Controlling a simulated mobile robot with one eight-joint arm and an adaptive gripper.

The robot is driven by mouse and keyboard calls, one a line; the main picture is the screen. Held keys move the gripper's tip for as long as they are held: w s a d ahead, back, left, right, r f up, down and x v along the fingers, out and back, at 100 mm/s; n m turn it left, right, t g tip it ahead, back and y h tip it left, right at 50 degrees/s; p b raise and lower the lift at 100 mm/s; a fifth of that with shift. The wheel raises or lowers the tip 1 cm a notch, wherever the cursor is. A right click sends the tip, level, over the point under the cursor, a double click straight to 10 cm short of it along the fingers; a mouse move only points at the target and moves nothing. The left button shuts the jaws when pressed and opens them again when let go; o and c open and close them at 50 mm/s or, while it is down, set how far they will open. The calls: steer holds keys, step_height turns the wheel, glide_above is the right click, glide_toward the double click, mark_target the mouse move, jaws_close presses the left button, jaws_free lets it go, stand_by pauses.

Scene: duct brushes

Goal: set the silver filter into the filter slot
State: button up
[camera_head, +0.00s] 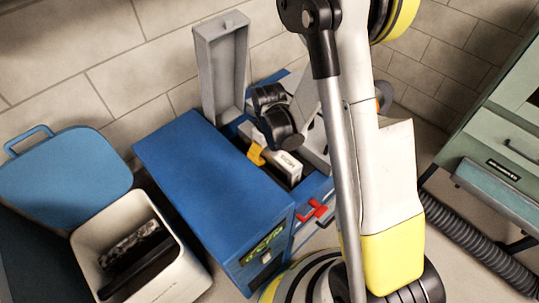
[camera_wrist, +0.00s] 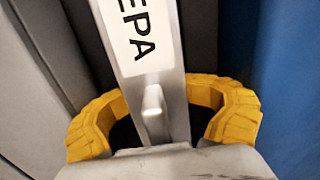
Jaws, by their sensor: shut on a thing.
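The silver filter (camera_head: 286,164) has a white label and stands at the opening in the top of the blue machine (camera_head: 213,165). In the wrist view, the filter (camera_wrist: 169,88) shows "EPA" on its label and a small raised grip. My gripper (camera_head: 259,154) reaches it from above, its yellow fingers on both sides. In the wrist view, my gripper (camera_wrist: 158,105) is shut on the filter. Dark space flanks the filter there, between a grey wall and a blue one. The filter's lower part is hidden, so I cannot tell how deep it sits.
A grey lid (camera_head: 222,70) stands open behind the opening. A pale bin (camera_head: 187,272) with dark items and an open blue lid (camera_head: 65,175) is at left. Red latches (camera_head: 316,211) are on the machine's front. A green cabinet (camera_head: 510,140) and black hose (camera_head: 480,255) are at right.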

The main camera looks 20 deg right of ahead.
steer(key=shift+s+f, duration=0.25)
steer(key=shift+f, duration=0.3)
steer(key=shift+s+f, duration=0.25)
steer(key=shift+f, duration=0.25)
steer(key=o, duration=1.5)
steer(key=shift+a, duration=0.1)
steer(key=shift+c, duration=0.2)
steer(key=o, duration=0.4)
steer(key=r, duration=1.3)
steer(key=shift+w+r, duration=0.3)
steer(key=shift+c, duration=0.2)
step_height(320, 180, up, 5)
steer(key=p, duration=0.4)
steer(key=shift+r, duration=0.2)
steer(key=shift+f, duration=0.1)
